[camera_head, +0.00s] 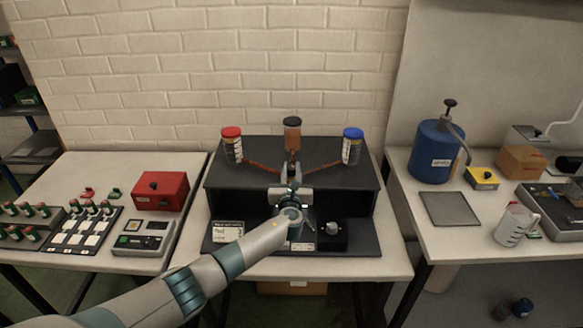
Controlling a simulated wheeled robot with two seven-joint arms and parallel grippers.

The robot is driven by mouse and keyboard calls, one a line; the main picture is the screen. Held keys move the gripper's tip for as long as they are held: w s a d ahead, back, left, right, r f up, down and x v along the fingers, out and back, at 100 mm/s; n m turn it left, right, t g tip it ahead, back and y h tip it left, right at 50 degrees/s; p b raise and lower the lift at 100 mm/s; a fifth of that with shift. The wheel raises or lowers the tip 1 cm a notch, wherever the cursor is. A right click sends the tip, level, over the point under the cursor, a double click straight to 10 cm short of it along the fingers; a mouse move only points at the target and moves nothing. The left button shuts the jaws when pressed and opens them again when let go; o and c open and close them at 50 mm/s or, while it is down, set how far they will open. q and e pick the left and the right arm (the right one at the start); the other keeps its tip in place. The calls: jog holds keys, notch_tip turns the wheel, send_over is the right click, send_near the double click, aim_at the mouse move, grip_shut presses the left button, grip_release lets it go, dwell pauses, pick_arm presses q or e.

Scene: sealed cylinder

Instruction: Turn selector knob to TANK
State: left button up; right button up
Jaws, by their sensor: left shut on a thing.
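My left arm comes in from the lower left, and my left gripper (291,176) is at the middle of the black stand (230,180). It is shut on what seems to be the selector knob, where the copper-coloured pipes meet. The gripper and wrist hide the knob, so its pointing direction and the TANK marking cannot be read. Above are a red-capped jar (232,148), a dark-capped cylinder (292,138) and a blue-capped jar (352,150). My right gripper is not in view.
A small black box with a silver knob (333,228) stands right of my wrist. A white label card (228,231) stands left. The left table holds a red box (160,190) and control panels.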

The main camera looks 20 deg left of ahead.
pick_arm(q)
jog(key=n+y, duration=0.1)
jog(key=n+g+y+b, duration=0.1)
jog(key=shift+d+f+y, duration=0.15)
jog(key=shift+f+y, duration=0.1)
jog(key=shift+y, duration=0.15)
jog(key=n+g+y+b, duration=0.2)
jog(key=n+y+b, duration=0.1)
jog(key=y+b, duration=0.1)
jog(key=shift+g+b, duration=0.3)
jog(key=shift+g, duration=0.1)
jog(key=shift+r+n+g+y+b, duration=0.2)
jog(key=shift+n+g+y+b, duration=0.65)
jog(key=shift+b, duration=0.3)
jog(key=shift+r, duration=0.1)
jog(key=o, duration=1.1)
jog(key=shift+c, duration=0.2)
